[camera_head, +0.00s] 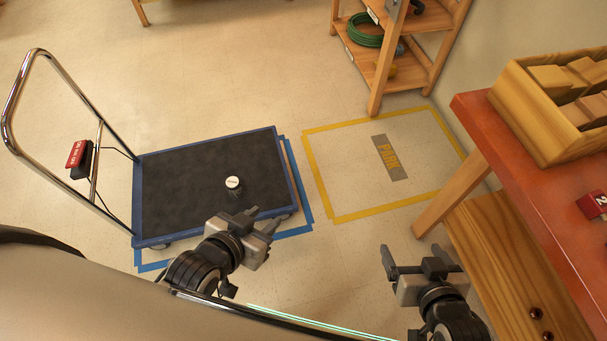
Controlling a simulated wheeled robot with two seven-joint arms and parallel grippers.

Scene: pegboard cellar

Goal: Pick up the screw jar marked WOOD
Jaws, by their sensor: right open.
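A small dark jar with a white lid (233,184) stands upright on the black deck of the cart (180,180). Its lid print is too small to read, so I cannot tell whether it says WOOD. My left gripper (261,219) is by the cart's near right corner, below and right of the jar in the picture and apart from it. Its fingers are seen at a slant, and I cannot tell how far apart they are. My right gripper (413,259) is open and empty, left of the workbench.
The cart has a chrome handle (40,60) with a red-black box (80,157). A yellow-taped PARK square (340,165) is empty floor. The red-topped workbench (500,150) bears a wooden box (535,125). A shelf (385,70) stands at the back.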

